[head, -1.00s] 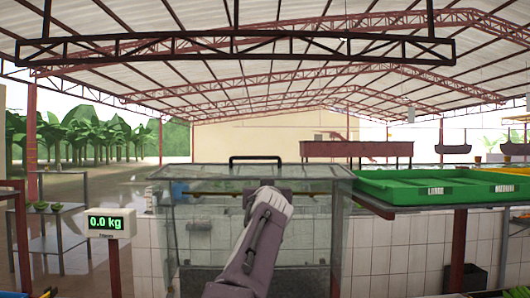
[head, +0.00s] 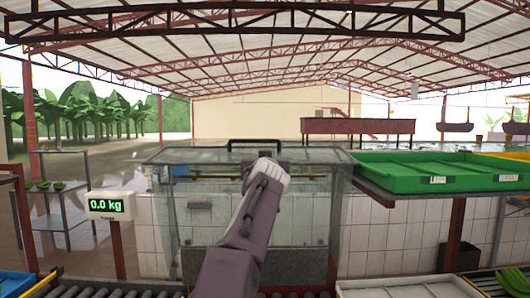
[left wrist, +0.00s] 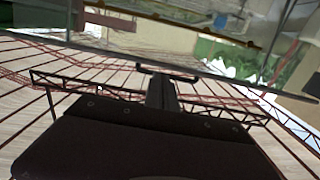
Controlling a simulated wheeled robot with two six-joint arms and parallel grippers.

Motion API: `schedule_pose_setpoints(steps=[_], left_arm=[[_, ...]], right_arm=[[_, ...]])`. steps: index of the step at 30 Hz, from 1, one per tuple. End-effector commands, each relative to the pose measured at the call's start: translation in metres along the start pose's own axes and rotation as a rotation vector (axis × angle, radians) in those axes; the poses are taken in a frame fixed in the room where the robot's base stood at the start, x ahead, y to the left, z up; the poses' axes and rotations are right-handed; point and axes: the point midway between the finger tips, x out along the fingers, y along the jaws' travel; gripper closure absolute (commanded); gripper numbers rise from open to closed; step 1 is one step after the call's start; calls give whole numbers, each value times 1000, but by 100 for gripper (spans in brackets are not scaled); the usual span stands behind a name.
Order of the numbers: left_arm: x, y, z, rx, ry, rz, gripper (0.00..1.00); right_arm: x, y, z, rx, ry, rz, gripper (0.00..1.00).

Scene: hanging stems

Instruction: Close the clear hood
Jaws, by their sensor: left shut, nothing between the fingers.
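The clear hood (head: 310,188) is a see-through box with thin dark edges in the middle of the head view. A black bar handle (head: 255,143) stands at its top edge; a dark bar, likely the same handle, shows in the left wrist view (left wrist: 180,75). My left gripper (head: 262,158) is shut and empty, just below the handle in the head view. I cannot tell whether it touches the hood. A clear pane (left wrist: 225,82) crosses the left wrist view above the gripper (left wrist: 160,85). My right gripper is not in view.
A scale reading 0.0 kg (head: 108,205) stands left of the hood. Green trays (head: 430,176) sit on a stand close on the right. Conveyor rollers (head: 115,293) run along the bottom. A tiled wall (head: 385,235) is behind the hood.

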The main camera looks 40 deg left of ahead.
Motion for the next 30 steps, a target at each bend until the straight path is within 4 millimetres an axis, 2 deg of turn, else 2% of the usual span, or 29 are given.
schedule_pose_setpoints(steps=[1,6,12,24,26,27,29,30], left_arm=[[-17,1,-4,-3,9,5,100],[-57,1,-22,-2,7,4,100],[-81,1,-34,-1,5,3,100],[-84,1,-35,-1,2,3,100],[-85,8,-35,0,2,18,100],[-87,21,-34,2,0,47,100],[-82,44,-10,24,-52,90,100],[-77,60,17,42,-110,119,100]], right_arm=[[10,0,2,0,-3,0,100],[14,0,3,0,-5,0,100],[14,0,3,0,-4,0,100],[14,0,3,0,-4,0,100],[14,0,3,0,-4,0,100],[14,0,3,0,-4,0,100],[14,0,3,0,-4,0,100],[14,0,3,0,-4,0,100]])
